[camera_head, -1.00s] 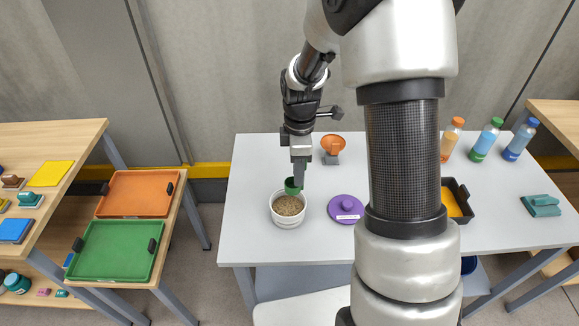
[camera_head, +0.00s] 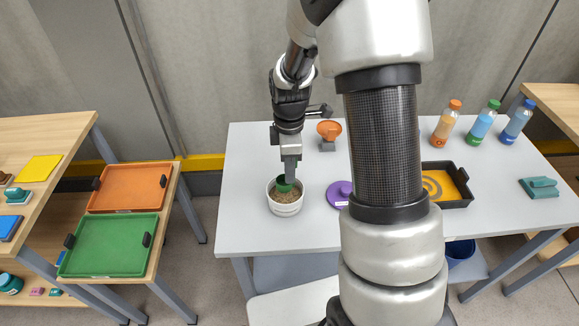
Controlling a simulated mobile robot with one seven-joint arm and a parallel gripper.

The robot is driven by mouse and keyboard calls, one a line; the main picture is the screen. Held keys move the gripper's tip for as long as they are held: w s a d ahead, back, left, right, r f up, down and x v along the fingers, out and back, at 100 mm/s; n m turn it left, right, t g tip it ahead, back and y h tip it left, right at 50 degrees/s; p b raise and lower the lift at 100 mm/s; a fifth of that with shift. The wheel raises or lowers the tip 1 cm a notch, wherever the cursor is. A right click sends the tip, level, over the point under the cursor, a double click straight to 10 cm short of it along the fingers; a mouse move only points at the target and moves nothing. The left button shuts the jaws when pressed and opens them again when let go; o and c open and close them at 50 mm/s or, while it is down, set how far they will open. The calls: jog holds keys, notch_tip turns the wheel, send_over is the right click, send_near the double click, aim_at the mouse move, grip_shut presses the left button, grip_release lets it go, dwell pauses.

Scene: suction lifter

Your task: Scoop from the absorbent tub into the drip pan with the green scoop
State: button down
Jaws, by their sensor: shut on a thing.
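The absorbent tub (camera_head: 286,209) is a white round tub of brown granules, open, near the left front of the white table. My gripper (camera_head: 287,177) points down above it and is shut on the green scoop (camera_head: 285,186). The scoop's head is at the tub's mouth, over the back of the granules; whether it dips into them I cannot tell. The drip pan (camera_head: 459,200) is a black tray with a yellow inside and a grey swirl on it. It lies on the right of the table, its left part close behind my arm in the picture.
A purple lid (camera_head: 338,193) lies right of the tub, partly behind my arm. An orange bowl-shaped thing (camera_head: 329,131) on a grey stand is behind it. Several bottles (camera_head: 482,122) stand at the back right. A teal block (camera_head: 541,187) lies at the right.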

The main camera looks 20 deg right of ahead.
aim_at(289, 186)
jog(key=shift+f+b, duration=2.45)
jog(key=shift+f, duration=1.1)
jog(key=shift+r+p, duration=3.65)
jog(key=shift+r, duration=1.5)
jog(key=shift+r+p, duration=0.85)
jog(key=shift+r, duration=2.1)
